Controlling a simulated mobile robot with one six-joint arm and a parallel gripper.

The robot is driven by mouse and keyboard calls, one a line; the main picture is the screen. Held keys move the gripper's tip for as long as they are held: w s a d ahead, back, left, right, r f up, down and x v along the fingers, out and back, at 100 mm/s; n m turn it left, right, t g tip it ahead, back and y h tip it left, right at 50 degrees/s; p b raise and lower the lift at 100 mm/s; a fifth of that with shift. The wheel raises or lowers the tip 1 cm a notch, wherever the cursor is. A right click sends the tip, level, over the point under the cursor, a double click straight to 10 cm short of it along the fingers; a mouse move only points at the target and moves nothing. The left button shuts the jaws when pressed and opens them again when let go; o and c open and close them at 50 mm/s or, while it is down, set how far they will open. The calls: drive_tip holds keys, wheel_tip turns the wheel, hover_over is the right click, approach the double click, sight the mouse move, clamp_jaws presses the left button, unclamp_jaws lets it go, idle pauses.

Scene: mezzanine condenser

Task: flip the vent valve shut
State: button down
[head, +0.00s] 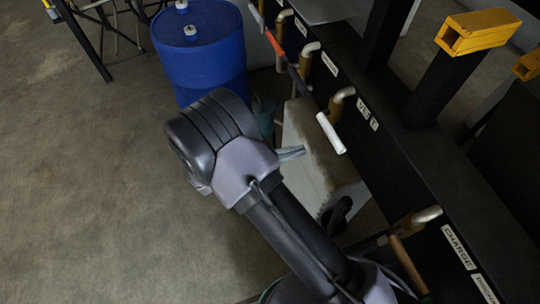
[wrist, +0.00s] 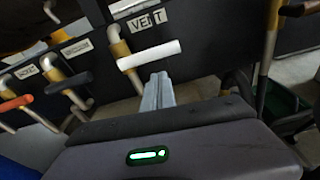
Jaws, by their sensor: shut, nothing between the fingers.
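The vent valve's white handle (head: 330,133) sits on a brass pipe below the VENT label (head: 367,113) on the dark frame. In the wrist view the white handle (wrist: 149,54) lies nearly level, slightly higher at its right end, and looks crosswise to the pipe (wrist: 122,48). My gripper (head: 291,152) is shut and empty, to the left of the handle in the head view, with a visible gap. In the wrist view my gripper's fingertips (wrist: 158,77) appear just below the middle of the handle. Whether they touch it is unclear there.
Neighbouring valves have an orange-red handle (head: 273,42), a dark grey handle (head: 297,78) and a brown handle (head: 408,265) near the CHARGE label (head: 459,248). A blue drum (head: 205,62) and a pale container (head: 312,145) stand close by. Open floor lies to the left.

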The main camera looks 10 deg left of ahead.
drive_tip(key=f+v, duration=0.1)
drive_tip(key=v, duration=0.6)
drive_tip(key=shift+a+r, duration=0.2)
drive_tip(key=shift+r, duration=0.2)
drive_tip(key=s+d+r+m+g+y+b, duration=0.1)
drive_tip(key=d+r+m+g+y+b, duration=0.15)
drive_tip(key=d+m+g, duration=0.35)
drive_tip(key=d+r+m+g+y+b, duration=0.25)
drive_tip(key=d+m+b, duration=0.2)
drive_tip(key=d, duration=0.35)
drive_tip(key=s+d+r+m+t+y+b, duration=0.2)
drive_tip(key=s+d+m+t+y+b, duration=0.3)
drive_tip(key=m, duration=1.3)
drive_tip(key=s+d+y+b, duration=0.1)
drive_tip(key=s+y+b, duration=0.3)
drive_tip(key=s+y, duration=0.1)
drive_tip(key=shift+s, duration=0.25)
